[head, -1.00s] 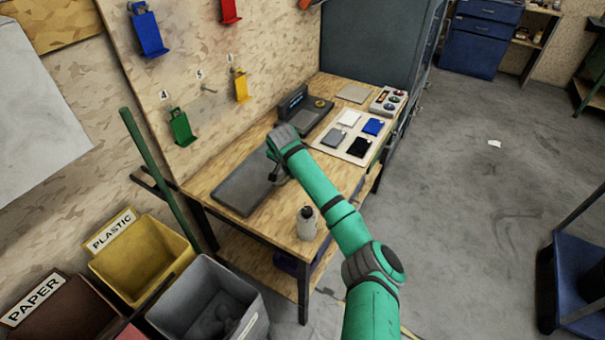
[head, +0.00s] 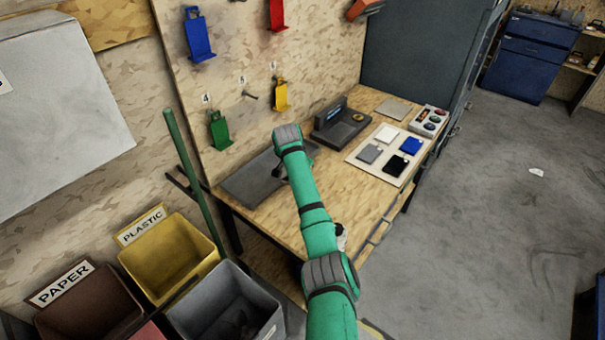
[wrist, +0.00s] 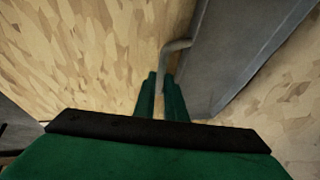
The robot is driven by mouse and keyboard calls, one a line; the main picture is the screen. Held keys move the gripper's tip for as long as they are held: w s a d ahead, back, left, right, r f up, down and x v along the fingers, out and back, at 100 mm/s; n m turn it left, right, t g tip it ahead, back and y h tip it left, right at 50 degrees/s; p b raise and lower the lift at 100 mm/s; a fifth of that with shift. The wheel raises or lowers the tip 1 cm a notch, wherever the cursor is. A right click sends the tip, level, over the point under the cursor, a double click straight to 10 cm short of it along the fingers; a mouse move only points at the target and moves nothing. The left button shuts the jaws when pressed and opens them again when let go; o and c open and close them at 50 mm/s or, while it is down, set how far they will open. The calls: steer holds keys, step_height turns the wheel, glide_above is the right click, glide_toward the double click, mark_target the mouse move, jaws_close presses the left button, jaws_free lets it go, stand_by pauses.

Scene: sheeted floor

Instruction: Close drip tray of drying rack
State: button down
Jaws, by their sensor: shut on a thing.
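A flat grey panel (head: 252,184) lies along the wall side of the wooden workbench, and its edge shows in the wrist view (wrist: 225,60). I cannot tell if it is the drip tray; no drying rack is recognisable. A bent grey bar, like a handle (wrist: 176,46), stands beside the panel in the wrist view. My gripper (wrist: 162,98) has its two green fingers close together around the lower end of this bar. In the head view my gripper (head: 279,171) is low over the panel's right side, mostly hidden by my wrist.
On the workbench (head: 290,222) are a black device (head: 342,124), a board with several coloured squares (head: 381,172) and a button box (head: 428,120). A bottle (head: 341,237) is mostly behind my arm. Bins (head: 170,255) stand at lower left.

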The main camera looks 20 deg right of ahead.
steer(key=shift+w+a, duration=0.35)
steer(key=shift+w, duration=0.55)
steer(key=shift+d, duration=0.1)
steer(key=shift+r, duration=0.1)
steer(key=c, duration=1.8)
jaws_free()
steer(key=shift+a, duration=0.2)
steer(key=shift+a, duration=0.1)
steer(key=shift+s+r, duration=0.15)
steer(key=shift+r, duration=0.2)
steer(key=v, duration=1)
steer(key=shift+a+f, duration=0.1)
